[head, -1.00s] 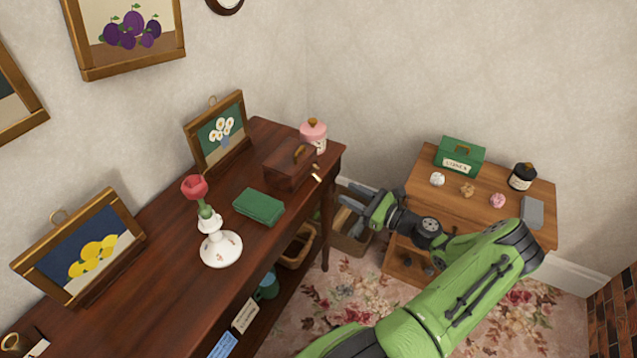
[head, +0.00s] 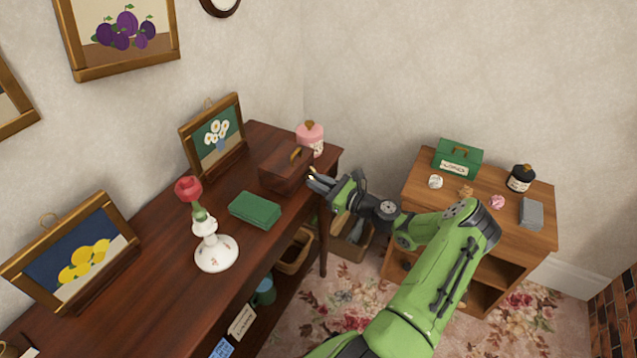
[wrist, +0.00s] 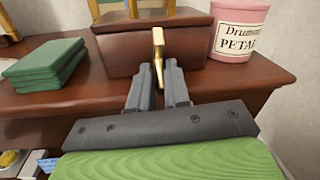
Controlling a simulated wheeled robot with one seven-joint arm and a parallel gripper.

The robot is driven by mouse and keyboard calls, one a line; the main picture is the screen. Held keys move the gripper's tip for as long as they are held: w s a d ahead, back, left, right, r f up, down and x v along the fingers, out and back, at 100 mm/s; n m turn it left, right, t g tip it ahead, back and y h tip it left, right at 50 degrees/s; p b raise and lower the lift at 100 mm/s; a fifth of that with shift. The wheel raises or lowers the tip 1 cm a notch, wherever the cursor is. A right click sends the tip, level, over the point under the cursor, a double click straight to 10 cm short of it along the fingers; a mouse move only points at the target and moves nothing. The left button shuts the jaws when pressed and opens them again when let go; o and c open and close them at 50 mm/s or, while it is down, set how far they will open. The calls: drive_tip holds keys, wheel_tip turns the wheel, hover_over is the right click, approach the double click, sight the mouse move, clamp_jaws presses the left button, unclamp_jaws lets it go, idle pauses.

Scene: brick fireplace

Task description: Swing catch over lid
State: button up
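The dark wooden box (head: 285,172) stands on the long brown table, its lid (wrist: 190,18) down. A brass catch (wrist: 158,46) sits on its front in the wrist view, upright and sticking out towards me. My gripper (head: 315,181) is at the box's front. In the wrist view, my gripper's two fingers (wrist: 159,76) are a narrow gap apart, one each side of the catch's lower end. I cannot tell whether either finger touches it. In the head view the fingers largely hide the catch.
A pink jar (wrist: 238,28) stands right of the box, and a folded green cloth (wrist: 46,62) lies left. A flower vase (head: 213,245) and picture frames (head: 213,135) stand on the table (head: 150,285). A small side table (head: 430,190) is at the right.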

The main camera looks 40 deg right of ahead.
sight(314, 171)
drive_tip(key=shift+r+p, duration=0.15)
drive_tip(key=shift+p, duration=0.25)
clamp_jaws()
drive_tip(key=shift+r+g+p, duration=0.4)
drive_tip(key=shift+g+p, duration=0.1)
drive_tip(key=shift+p, duration=0.7)
drive_tip(key=r+g+p, duration=0.1)
drive_tip(key=g+p, duration=0.1)
drive_tip(key=p, duration=0.3)
drive_tip(key=shift+r+h+p, duration=0.3)
drive_tip(key=shift+h, duration=0.1)
drive_tip(key=g+p, duration=0.1)
drive_tip(key=p, duration=0.2)
drive_tip(key=r+g+p, duration=0.1)
drive_tip(key=g+p, duration=0.1)
drive_tip(key=p, duration=0.1)
drive_tip(key=shift+w+a+r+n+h+p, duration=0.1)
drive_tip(key=shift+w+r+n+h+p, duration=0.1)
drive_tip(key=shift+n+h+p, duration=0.15)
drive_tip(key=shift+w+r+g+h+p, duration=0.15)
drive_tip(key=shift+g+h+p, duration=0.1)
drive_tip(key=shift+g+p, duration=0.5)
drive_tip(key=shift+a, duration=0.1)
drive_tip(key=o, duration=0.7)
unclamp_jaws()
drive_tip(key=shift+w+f, duration=0.2)
